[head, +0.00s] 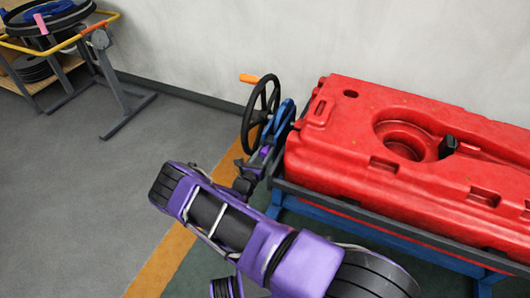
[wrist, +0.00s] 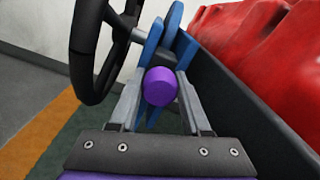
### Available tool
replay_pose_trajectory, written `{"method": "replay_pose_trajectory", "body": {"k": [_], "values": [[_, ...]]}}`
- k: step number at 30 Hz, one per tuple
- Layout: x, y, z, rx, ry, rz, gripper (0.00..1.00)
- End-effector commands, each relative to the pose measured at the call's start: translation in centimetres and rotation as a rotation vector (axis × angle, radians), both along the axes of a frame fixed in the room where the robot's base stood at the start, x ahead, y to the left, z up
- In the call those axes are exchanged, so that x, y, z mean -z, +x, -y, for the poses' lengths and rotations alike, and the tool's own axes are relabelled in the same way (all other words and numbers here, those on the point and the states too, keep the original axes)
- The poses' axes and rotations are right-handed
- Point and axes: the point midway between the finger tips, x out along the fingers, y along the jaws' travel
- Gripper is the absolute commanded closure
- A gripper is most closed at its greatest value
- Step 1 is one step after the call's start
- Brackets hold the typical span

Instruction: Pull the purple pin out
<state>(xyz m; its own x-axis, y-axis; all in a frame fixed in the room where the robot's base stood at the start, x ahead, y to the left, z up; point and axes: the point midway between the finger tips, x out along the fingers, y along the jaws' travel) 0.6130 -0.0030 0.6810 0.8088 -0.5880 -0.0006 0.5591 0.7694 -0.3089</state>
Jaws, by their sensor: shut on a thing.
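The purple pin (wrist: 160,86) shows its round end in the middle of the wrist view, in front of blue plates (wrist: 158,48). My gripper (wrist: 158,95) is shut on it, with one grey finger on each side of its head. The pin's shaft is hidden behind the head. In the head view my gripper (head: 248,180) is beside the blue bracket (head: 283,118) at the left end of the red tank, and my arm hides part of that area.
A black handwheel (head: 260,112) with an orange handle (head: 250,79) stands close left of the bracket. The red tank (head: 345,150) rests on a dark and blue frame (head: 385,232) at right. A reel cart (head: 105,75) stands at far left. The grey floor between is clear.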

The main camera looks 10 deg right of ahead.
Motion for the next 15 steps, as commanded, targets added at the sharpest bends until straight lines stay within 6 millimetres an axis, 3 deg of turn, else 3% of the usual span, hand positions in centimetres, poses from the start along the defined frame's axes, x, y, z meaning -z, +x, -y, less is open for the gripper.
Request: {"method": "replay_pose_trajectory", "body": {"k": [10,15], "values": [[-0.1,-0.2,-0.1,0.002,0.0,0.0,1.0],[-0.1,-2.1,-1.6,-0.001,-0.001,-0.001,1.0]]}}
